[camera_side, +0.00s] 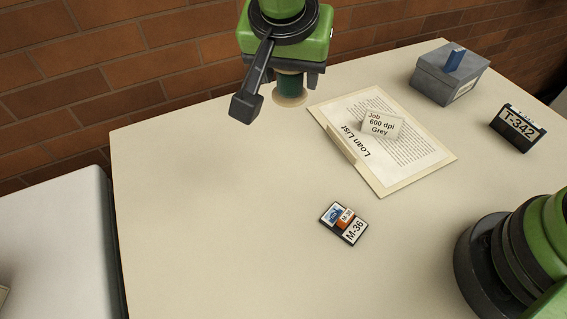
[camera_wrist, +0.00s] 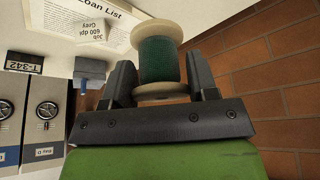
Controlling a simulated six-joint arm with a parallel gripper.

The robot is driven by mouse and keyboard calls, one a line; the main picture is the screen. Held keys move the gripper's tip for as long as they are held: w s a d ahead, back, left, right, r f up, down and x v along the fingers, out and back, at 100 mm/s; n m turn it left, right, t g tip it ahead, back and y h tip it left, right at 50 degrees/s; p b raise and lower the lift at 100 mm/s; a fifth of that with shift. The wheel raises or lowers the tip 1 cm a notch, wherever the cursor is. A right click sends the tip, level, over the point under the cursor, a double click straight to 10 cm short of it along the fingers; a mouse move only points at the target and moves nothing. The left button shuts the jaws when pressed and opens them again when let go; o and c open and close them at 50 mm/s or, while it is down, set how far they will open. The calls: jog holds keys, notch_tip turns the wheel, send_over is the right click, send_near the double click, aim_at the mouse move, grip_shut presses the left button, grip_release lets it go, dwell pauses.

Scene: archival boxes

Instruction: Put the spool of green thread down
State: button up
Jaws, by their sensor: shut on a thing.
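The spool of green thread (camera_wrist: 159,60) has pale flanged ends and dark green thread, and it fills the space between the fingers in the wrist view. My gripper (camera_wrist: 160,80) is shut on it, with one dark finger at each side. In the side view my gripper (camera_side: 280,85) is at the top centre, over the far part of the table. There the spool (camera_side: 289,88) shows below the gripper, partly hidden by it. I cannot tell for sure how high its lower end is above the table.
A Loan List folder (camera_side: 371,170) with a small Job card (camera_side: 383,125) lies right of the gripper. A grey box (camera_side: 445,82) and a T-342 block (camera_side: 517,128) stand further right. An M-36 item (camera_side: 343,224) lies nearer the front. The table's left part (camera_side: 200,200) is clear.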

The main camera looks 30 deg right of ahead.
jog(key=shift+s+a, duration=0.55)
jog(key=shift+a, duration=0.25)
notch_tip(320, 180, down, 10)
jog(key=shift+f, duration=2.5)
jog(key=shift+f, duration=0.1)
jog(key=o, duration=0.9)
